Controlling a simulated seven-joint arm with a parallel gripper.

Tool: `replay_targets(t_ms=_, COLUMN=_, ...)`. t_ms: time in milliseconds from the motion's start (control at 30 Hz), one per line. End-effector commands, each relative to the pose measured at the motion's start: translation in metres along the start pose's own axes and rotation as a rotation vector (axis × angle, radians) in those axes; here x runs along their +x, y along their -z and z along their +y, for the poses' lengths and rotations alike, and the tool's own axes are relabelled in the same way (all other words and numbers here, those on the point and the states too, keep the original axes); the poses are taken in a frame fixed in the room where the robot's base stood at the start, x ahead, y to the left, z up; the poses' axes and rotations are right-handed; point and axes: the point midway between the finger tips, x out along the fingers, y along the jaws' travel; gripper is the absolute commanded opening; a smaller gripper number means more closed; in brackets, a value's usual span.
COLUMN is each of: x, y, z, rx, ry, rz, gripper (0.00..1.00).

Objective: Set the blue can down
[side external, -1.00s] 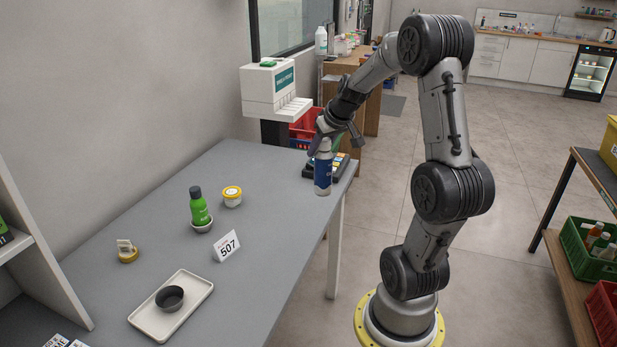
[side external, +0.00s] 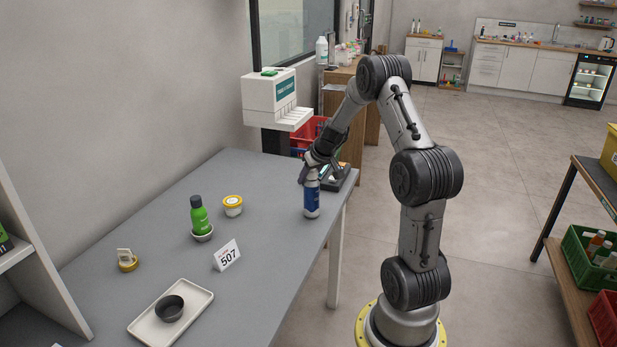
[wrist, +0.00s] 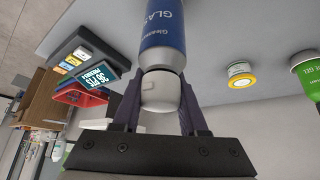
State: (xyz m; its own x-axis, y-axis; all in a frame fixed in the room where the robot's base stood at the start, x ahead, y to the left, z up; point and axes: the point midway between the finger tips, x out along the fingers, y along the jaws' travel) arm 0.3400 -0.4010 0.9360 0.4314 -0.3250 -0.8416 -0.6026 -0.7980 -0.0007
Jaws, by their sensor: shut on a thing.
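The blue can (side external: 312,199) has a pale top and stands upright near the right edge of the grey counter (side external: 262,262). Its base looks level with the counter top, but I cannot tell whether it touches. My gripper (side external: 311,176) is shut on the can's upper part from above. In the wrist view the can (wrist: 165,28) runs up between the two fingers of my gripper (wrist: 160,100), with its white top nearest the palm.
A card terminal (side external: 338,176) lies just behind the can. The counter between is clear.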

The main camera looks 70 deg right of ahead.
Motion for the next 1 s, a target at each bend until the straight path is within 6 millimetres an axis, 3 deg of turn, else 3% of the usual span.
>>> replay_targets(t_ms=367, x=0.002, y=-0.001, z=0.000, rx=-0.001, ry=-0.001, rz=0.003, gripper=0.00)
replay_targets(t_ms=400, x=0.003, y=-0.002, z=0.000, rx=-0.001, ry=0.000, rz=0.001, gripper=0.46)
replay_targets(t_ms=567, x=0.003, y=-0.002, z=0.000, rx=-0.001, ry=0.000, rz=0.001, gripper=0.72)
replay_targets(t_ms=867, x=0.002, y=-0.001, z=0.000, rx=-0.001, ry=0.000, rz=0.001, gripper=0.72)
replay_targets(t_ms=1000, x=-0.009, y=0.001, z=0.000, rx=0.000, ry=-0.001, rz=0.004, gripper=0.72)
